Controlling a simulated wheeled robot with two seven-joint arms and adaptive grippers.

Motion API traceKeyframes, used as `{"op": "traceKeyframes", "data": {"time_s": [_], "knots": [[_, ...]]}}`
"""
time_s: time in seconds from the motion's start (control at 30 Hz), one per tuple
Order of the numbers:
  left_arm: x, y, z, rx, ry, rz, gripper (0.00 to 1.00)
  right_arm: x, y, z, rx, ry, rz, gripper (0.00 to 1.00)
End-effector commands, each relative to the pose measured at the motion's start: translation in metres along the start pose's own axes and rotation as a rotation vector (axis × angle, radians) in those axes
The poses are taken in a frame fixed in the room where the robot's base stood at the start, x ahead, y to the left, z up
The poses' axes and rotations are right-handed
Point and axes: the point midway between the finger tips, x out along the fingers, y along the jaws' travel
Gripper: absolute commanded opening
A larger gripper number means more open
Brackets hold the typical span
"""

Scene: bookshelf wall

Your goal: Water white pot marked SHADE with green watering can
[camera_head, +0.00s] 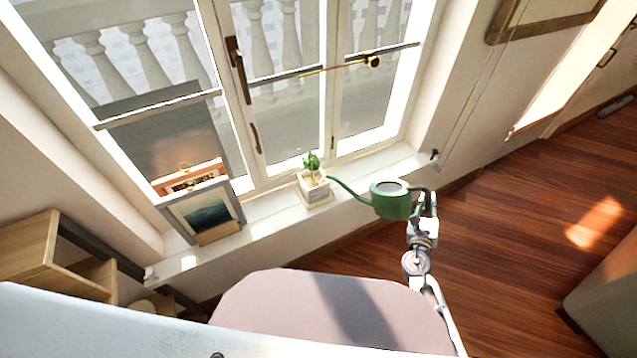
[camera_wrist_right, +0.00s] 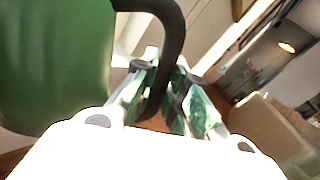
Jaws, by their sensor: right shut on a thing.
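The green watering can (camera_head: 391,205) is held up in front of the windowsill, its long spout reaching left. The spout tip is at the right side of the white pot (camera_head: 313,187), which stands on the sill with a small green plant. Any marking on the pot is too small to read. My right gripper (camera_head: 428,203) is shut on the can's dark handle. In the right wrist view, the fingers (camera_wrist_right: 165,95) close around the dark handle (camera_wrist_right: 172,45), beside the can's green body (camera_wrist_right: 50,65). Whether water flows cannot be told. My left gripper is not in view.
A framed picture (camera_head: 203,215) leans on the sill (camera_head: 265,217) left of the pot. A round pinkish surface (camera_head: 310,300) is in front. A wooden shelf unit (camera_head: 50,255) stands at the left. Wooden floor (camera_head: 500,235) is open at the right.

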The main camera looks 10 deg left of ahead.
Motion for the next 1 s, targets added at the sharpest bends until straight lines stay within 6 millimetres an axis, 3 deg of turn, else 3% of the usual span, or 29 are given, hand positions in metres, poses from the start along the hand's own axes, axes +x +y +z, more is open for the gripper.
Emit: {"op": "traceKeyframes", "data": {"time_s": [1.0], "knots": [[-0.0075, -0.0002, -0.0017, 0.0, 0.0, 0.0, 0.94, 0.0011, -0.0021, 0.0075, -0.01, -0.004, -0.003, 0.0]]}}
